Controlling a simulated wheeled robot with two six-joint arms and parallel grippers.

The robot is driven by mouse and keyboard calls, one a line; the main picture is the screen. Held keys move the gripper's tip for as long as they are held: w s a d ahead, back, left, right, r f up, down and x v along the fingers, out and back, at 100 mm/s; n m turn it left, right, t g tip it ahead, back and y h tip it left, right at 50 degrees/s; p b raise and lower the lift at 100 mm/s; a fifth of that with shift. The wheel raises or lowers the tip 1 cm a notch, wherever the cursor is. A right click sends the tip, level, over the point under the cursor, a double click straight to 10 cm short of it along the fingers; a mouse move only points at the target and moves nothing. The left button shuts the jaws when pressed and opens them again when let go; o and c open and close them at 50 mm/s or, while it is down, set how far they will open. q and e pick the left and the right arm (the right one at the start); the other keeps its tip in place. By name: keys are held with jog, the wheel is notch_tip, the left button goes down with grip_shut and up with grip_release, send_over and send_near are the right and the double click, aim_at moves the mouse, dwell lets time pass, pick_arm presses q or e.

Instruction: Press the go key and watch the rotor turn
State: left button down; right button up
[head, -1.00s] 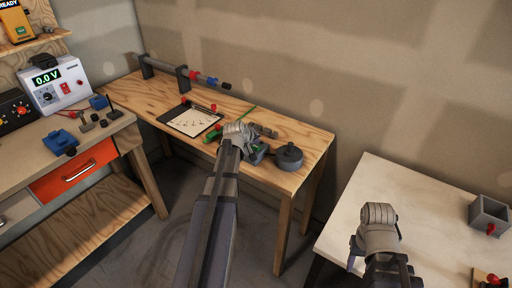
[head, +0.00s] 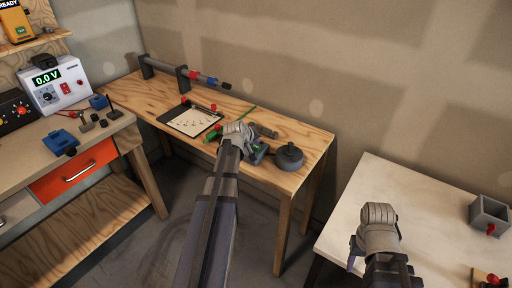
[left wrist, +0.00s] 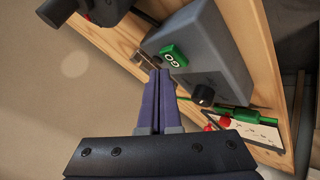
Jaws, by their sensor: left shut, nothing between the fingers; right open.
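The green GO key (left wrist: 174,55) sits on a grey control box (left wrist: 218,60) in the left wrist view. My left gripper (left wrist: 160,74) is shut and empty, its fingertips close beside the key; I cannot tell whether they touch the box. In the head view the left gripper (head: 262,150) is over the wooden bench, and its arm hides most of the box. A dark grey round housing (head: 289,157), perhaps the rotor, stands just right of it; I cannot see whether anything turns. My right gripper (head: 354,254) is open above the pale table, partly hidden by its wrist.
A black knob (left wrist: 203,95) is on the box. A chart sheet (head: 193,121) and a rod on stands (head: 205,79) are on the wooden bench (head: 150,98). A grey open box (head: 489,213) stands on the pale table (head: 410,190). A power supply (head: 55,85) reads 0.0 V.

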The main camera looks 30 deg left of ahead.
pick_arm(q)
jog(key=shift+f, duration=0.1)
jog(key=shift+f+b, duration=0.3)
jog(key=shift+b, duration=0.15)
